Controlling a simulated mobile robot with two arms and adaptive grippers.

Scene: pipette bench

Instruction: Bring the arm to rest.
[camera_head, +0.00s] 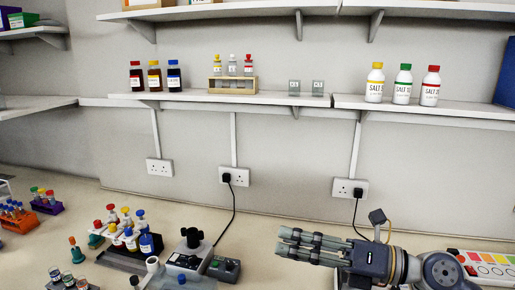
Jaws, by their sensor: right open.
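My right arm comes in from the lower right. Its gripper (283,242) points left over the bench (258,215). The jaws are open and I see nothing between the fingers. The fingers look close together from this angle. My left gripper is outside the view.
A rack of capped bottles (128,240) and a dark device (190,254) stand left of the gripper. A colour-dotted white panel (488,264) lies behind the arm at right. Salt bottles (403,84) stand on the wall shelf (430,105). Black cables hang from the sockets.

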